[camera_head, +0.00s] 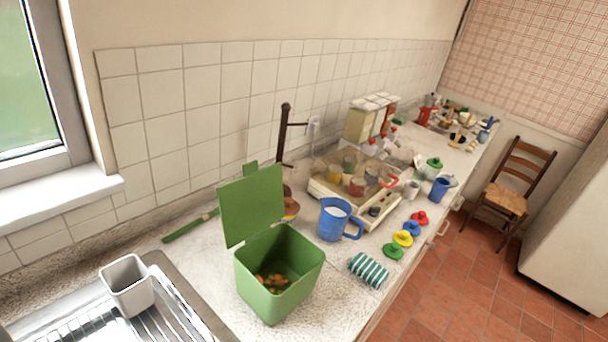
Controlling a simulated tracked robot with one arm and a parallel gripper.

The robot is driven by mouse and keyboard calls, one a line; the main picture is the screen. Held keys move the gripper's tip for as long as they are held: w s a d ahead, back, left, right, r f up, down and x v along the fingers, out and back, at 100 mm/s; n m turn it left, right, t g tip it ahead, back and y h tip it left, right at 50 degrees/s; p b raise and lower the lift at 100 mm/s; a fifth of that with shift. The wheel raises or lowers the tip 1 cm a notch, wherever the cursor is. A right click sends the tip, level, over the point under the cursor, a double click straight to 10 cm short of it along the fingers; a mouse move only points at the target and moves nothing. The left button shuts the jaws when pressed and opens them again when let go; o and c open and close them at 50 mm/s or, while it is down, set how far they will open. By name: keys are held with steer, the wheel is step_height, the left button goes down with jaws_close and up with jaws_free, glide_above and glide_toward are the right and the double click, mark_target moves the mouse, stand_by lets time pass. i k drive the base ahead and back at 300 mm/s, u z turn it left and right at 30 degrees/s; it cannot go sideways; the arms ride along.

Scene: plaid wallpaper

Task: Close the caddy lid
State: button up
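A green caddy (278,284) stands on the counter in the lower middle of the view. Its green lid (252,205) is open and stands nearly upright at the back left edge of the caddy. Orange and brown scraps (271,281) lie inside the caddy. My gripper is not in view.
A blue measuring jug (334,222) stands just right of the lid, and a green-striped rolled cloth (368,270) lies right of the caddy. A sink drainer (150,322) with a white cup (127,285) is at left. A cream tray (341,200) of containers stands behind the jug.

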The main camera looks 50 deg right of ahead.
mark_target(249, 204)
steer(key=z, duration=0.75)
steer(key=k, duration=1.25)
steer(key=z, duration=0.45)
steer(key=i, duration=2.1)
steer(key=u, duration=0.3)
